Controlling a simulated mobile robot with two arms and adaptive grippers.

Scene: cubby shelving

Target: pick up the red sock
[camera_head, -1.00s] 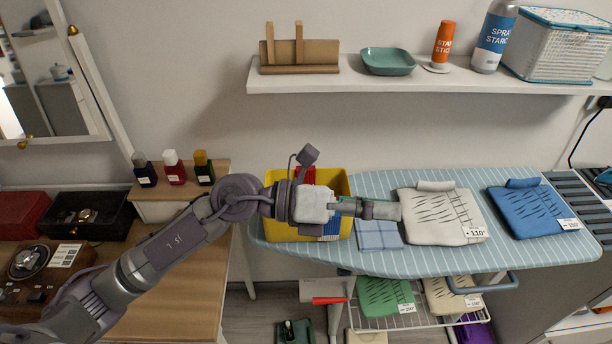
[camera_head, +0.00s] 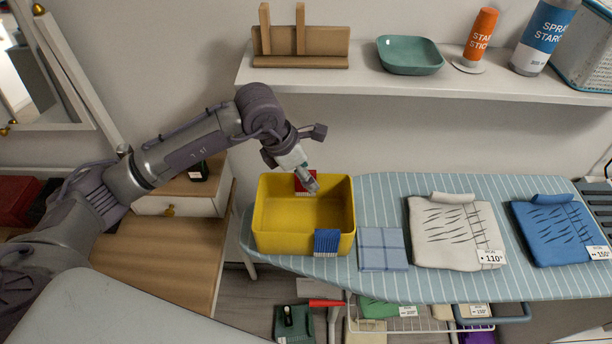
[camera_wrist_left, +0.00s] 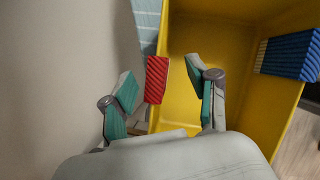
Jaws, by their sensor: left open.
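The red sock (camera_head: 304,184) hangs at the back rim of the yellow bin (camera_head: 262,222), partly hidden by my left gripper (camera_head: 311,184). In the left wrist view the red ribbed sock (camera_wrist_left: 156,80) shows between the two parted, teal-padded fingers of my left gripper (camera_wrist_left: 157,80), beside the yellow wall. The fingers are open, with visible gaps on both sides of the sock. Whether the fingertips reach down past its top edge I cannot tell. My right gripper is in neither view.
A blue sock (camera_head: 326,242) hangs on the bin's front rim. The bin stands on a striped ironing board (camera_head: 385,194) with a folded checked cloth (camera_head: 382,250), a white garment (camera_head: 452,234) and a blue garment (camera_head: 558,232). A wall shelf (camera_head: 400,86) is above.

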